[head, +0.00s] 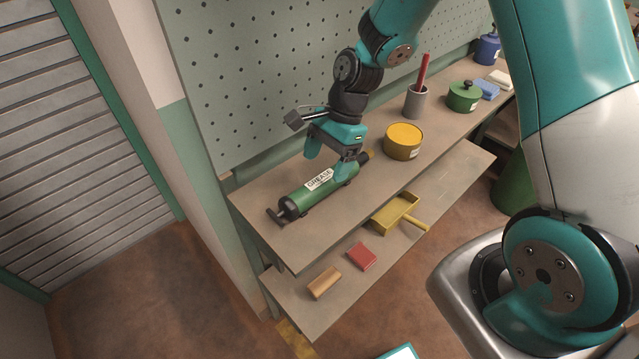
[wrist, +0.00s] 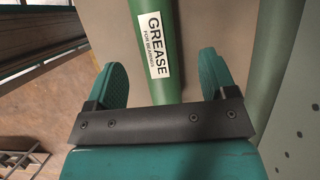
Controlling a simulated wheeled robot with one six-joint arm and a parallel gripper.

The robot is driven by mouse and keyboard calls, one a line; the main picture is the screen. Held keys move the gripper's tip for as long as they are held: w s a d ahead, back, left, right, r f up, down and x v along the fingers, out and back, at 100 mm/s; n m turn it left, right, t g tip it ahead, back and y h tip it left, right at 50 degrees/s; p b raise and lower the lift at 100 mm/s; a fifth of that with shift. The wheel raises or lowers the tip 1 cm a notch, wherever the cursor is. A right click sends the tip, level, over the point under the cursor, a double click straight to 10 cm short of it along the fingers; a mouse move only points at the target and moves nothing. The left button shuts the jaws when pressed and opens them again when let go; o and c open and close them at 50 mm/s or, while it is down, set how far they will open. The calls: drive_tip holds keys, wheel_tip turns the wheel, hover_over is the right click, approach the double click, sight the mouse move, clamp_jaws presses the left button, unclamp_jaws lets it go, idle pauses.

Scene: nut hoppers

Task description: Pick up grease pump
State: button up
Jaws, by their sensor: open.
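The grease pump (head: 307,194) is a green cylinder with a white GREASE label, a black T-shaped handle at its left end and a brass-coloured tip at its right end. It lies on the upper shelf near the left end. My gripper (head: 327,166) is above it, fingers pointing down. In the wrist view the green barrel of the grease pump (wrist: 163,82) runs between the two teal fingers of my gripper (wrist: 164,82), which are apart with gaps on both sides. I cannot tell how far above the barrel the fingertips are.
A yellow tin (head: 403,142) stands right of the pump on the upper shelf (head: 275,240). A grey cup (head: 416,103) with a red stick and a green pot (head: 463,97) stand farther back. A pegboard (head: 260,75) rises behind. The lower shelf holds a yellow dustpan (head: 396,213).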

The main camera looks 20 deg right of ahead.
sight(322, 178)
drive_tip(key=x, duration=0.2)
drive_tip(key=p+x, duration=0.2)
drive_tip(key=x, duration=0.1)
drive_tip(key=shift+s+f, duration=0.3)
drive_tip(key=shift+a+f, duration=0.15)
drive_tip(key=shift+f, duration=0.1)
drive_tip(key=shift+f, duration=0.15)
drive_tip(key=c, duration=1.3)
drive_tip(key=shift+c, duration=0.2)
wheel_tip(322, 178, up, 20)
drive_tip(key=b, duration=0.2)
